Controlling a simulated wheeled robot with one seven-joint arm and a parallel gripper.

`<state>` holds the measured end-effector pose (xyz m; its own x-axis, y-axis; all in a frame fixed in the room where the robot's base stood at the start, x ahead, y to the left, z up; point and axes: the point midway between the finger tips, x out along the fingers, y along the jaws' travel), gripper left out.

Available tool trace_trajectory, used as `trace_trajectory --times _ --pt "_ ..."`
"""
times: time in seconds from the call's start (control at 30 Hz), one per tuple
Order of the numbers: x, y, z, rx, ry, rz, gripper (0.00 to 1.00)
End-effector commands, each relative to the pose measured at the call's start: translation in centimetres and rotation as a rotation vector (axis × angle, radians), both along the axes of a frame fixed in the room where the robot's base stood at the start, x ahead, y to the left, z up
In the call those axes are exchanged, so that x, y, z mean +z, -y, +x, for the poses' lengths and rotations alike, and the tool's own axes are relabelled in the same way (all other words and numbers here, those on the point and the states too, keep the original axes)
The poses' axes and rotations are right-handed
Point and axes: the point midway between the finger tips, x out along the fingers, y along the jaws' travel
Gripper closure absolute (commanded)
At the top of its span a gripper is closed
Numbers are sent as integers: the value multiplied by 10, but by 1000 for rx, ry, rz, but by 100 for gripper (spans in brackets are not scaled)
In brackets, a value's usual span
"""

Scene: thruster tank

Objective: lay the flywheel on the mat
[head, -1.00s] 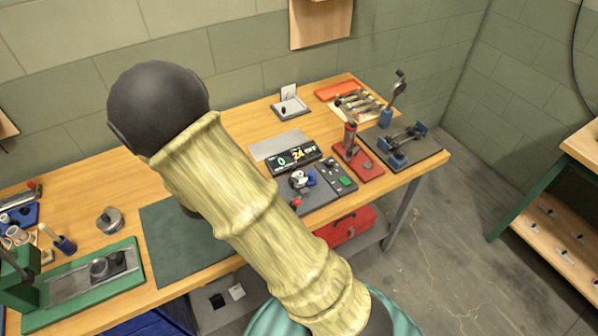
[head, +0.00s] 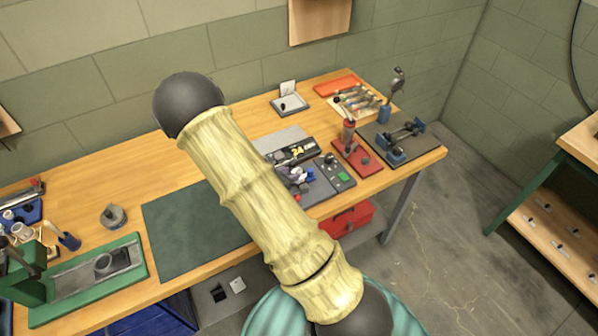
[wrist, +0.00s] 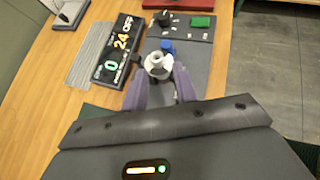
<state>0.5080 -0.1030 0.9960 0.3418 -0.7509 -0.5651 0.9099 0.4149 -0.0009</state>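A small pale grey round part with a dark centre, which looks like the flywheel (wrist: 157,64), sits at the grey test unit beside a blue piece. My gripper (wrist: 160,78) has its two purple fingers apart, one on each side of this part near the tips; I see no clear grip on it. In the head view my gripper (head: 290,174) is over the test unit, partly hidden by my arm. The dark green mat (head: 185,240) lies flat and bare on the bench, left of my arm, which covers its right edge.
A display box (wrist: 118,50) reading 0, 24 and OFF stands left of the fingers, beside a grey plate (wrist: 90,55). A control panel (head: 335,172) with a green button and a red stand (head: 357,158) are to the right. A metal part (head: 113,215) and green fixture (head: 130,268) lie left.

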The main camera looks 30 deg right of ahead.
Motion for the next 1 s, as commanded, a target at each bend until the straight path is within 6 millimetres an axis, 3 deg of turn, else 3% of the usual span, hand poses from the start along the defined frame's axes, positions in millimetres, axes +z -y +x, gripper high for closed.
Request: trace_trajectory --times 0.43,0.8,1.0 --pt "-3 5 3 1 1 0 71" --pt "-25 36 20 1 -2 -1 71" --pt "-31 42 23 0 0 0 71"
